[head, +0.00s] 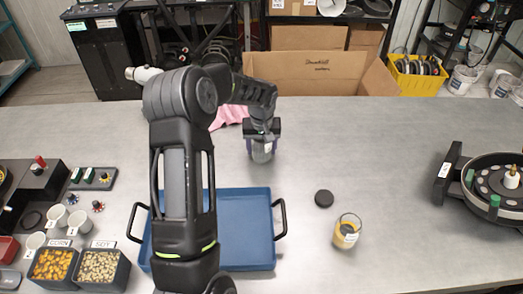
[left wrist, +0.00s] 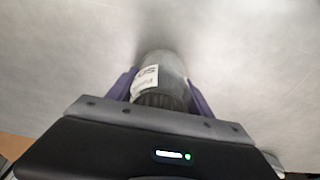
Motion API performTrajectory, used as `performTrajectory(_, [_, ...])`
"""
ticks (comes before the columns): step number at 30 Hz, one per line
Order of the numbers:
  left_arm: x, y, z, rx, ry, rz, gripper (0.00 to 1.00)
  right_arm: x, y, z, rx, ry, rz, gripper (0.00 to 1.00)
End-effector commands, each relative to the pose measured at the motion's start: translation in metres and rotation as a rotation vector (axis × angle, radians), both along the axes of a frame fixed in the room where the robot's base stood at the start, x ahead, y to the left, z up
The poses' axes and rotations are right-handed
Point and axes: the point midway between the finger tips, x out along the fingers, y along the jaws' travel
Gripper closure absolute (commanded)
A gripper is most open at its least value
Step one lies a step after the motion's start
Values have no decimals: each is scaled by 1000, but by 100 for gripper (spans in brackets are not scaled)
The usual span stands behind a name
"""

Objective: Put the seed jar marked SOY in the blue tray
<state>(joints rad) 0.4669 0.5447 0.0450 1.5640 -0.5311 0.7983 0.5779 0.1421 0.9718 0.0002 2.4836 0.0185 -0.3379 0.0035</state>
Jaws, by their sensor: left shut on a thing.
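My left gripper (head: 262,143) is shut on a jar (head: 262,154) beyond the far right corner of the blue tray. In the left wrist view the jar (left wrist: 162,80) sits between the purple fingers, and its white label shows part of a word that looks like SOY. I cannot tell whether the jar touches the table. The blue tray (head: 262,197) has two dark handles and lies in the middle near side; my left arm hides part of it. The visible part of the tray is empty. My right gripper is not in view.
A glass with yellow contents (head: 346,232) and a black lid (head: 324,198) are right of the tray. Bins of corn (head: 53,265) and soy (head: 102,268), with white cups (head: 80,221), stand at left. A pink cloth (head: 230,115) lies behind my arm. A round machine (head: 490,185) is at right.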

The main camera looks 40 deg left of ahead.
Motion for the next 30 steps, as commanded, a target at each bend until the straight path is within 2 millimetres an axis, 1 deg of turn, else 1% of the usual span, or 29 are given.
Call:
performTrajectory(1, [0, 0, 0, 0, 0, 0, 85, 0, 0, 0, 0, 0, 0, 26])
performTrajectory(6, [0, 0, 1, 1, -1, 0, 98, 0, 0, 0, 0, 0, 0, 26])
performTrajectory(7, [0, 0, 1, 1, -1, 0, 100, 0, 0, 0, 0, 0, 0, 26])
performTrajectory(12, [0, 0, 1, 1, -1, 0, 100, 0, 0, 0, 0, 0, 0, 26])
performTrajectory(16, [1, 0, 10, 1, -3, 0, 100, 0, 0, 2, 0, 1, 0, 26])
performTrajectory(20, [1, 0, 29, 2, -4, 0, 100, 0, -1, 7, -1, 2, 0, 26])
performTrajectory(27, [1, 0, 75, 3, -4, -1, 100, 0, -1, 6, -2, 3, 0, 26])
performTrajectory(30, [1, 0, 90, 3, -3, 0, 100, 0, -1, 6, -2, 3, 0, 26])
